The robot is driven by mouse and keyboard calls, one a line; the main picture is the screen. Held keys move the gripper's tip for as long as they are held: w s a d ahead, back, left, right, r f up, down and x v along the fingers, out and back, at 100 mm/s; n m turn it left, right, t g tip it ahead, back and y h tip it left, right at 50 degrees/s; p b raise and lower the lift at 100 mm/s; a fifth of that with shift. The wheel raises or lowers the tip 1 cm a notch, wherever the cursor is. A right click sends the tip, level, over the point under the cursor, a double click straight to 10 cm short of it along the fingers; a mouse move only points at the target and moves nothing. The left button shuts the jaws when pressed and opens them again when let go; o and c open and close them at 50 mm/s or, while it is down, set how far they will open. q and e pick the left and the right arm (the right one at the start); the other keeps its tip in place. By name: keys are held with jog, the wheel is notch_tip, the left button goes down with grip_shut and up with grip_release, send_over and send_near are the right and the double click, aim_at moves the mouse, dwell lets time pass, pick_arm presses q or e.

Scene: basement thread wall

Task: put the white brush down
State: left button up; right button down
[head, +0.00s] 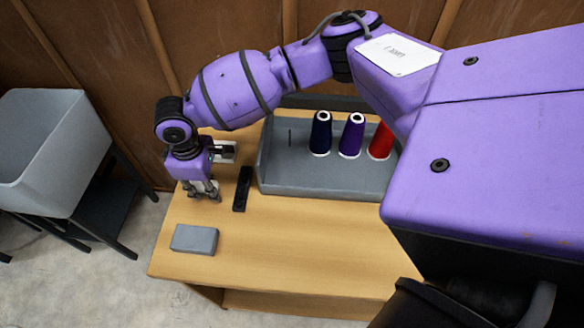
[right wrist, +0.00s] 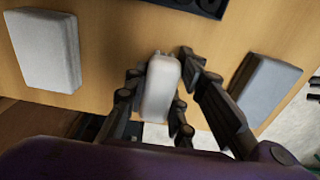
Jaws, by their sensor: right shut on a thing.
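My right gripper (head: 203,193) is low over the left part of the wooden table (head: 275,240), its fingers pointing down. In the right wrist view the gripper (right wrist: 161,70) is shut on the white brush (right wrist: 160,88), a pale rounded block between the dark fingers. In the head view the brush is mostly hidden by the fingers. Whether it touches the tabletop, I cannot tell. My left gripper is not in view.
A grey block (head: 194,239) lies in front of the gripper, a pale block (right wrist: 42,50) behind it. A black object (head: 242,188) lies just right. A grey tray (head: 275,178) holds blue, purple and red thread cones. A grey bin (head: 50,140) stands left.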

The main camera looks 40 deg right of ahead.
jog(key=shift+s+f, duration=0.1)
jog(key=shift+f, duration=0.55)
jog(key=c, duration=1.5)
grip_release()
jog(key=shift+s, duration=0.1)
jog(key=shift+f, duration=0.15)
jog(key=shift+b, duration=0.3)
jog(key=r, duration=0.6)
jog(key=w+r, duration=0.1)
jog(key=r, duration=0.2)
jog(key=shift+w+a, duration=0.1)
jog(key=shift+a, duration=0.05)
